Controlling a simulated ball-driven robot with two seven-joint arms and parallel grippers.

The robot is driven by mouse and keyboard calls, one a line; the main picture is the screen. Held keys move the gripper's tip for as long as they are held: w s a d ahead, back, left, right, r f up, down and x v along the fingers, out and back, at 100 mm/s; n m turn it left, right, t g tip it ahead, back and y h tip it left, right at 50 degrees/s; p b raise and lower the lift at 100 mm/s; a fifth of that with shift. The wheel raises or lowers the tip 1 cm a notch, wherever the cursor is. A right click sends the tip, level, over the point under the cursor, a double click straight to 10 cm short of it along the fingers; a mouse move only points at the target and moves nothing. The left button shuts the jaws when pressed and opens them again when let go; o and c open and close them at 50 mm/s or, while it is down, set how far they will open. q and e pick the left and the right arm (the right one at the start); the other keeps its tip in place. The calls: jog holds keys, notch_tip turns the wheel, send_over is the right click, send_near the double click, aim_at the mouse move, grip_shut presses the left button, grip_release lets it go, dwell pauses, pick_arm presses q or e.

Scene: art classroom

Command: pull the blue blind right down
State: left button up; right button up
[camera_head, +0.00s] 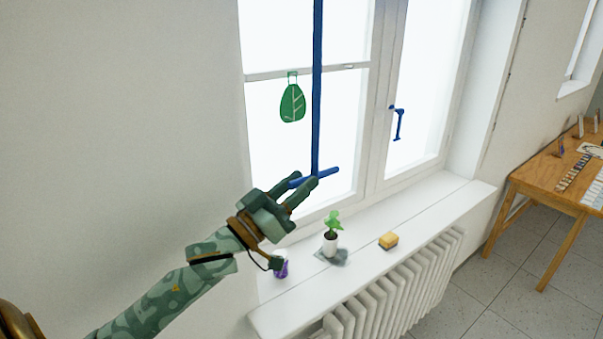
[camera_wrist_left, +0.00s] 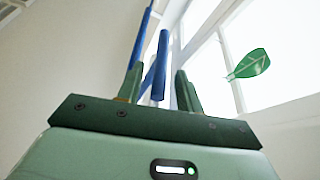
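A blue rod (camera_head: 317,90) hangs down in front of the window from above the head view. A blue crossbar handle (camera_head: 329,172) is at its lower end. The blind itself is not visible in either view. My left gripper (camera_head: 306,181) is at the left part of the handle, its fingers pointing up to the right. In the left wrist view, its two fingers (camera_wrist_left: 158,82) stand apart. The handle (camera_wrist_left: 161,65) shows between them, with a gap to the right finger. The rod (camera_wrist_left: 140,42) rises behind the left finger. My right gripper is not in view.
A green leaf ornament (camera_head: 292,103) hangs at the window. A blue window handle (camera_head: 398,124) is further right. A radiator (camera_head: 390,290) is under the sill.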

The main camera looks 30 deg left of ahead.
pick_arm(q)
jog(key=shift+w+d+r, duration=0.2)
jog(key=shift+w, duration=0.4)
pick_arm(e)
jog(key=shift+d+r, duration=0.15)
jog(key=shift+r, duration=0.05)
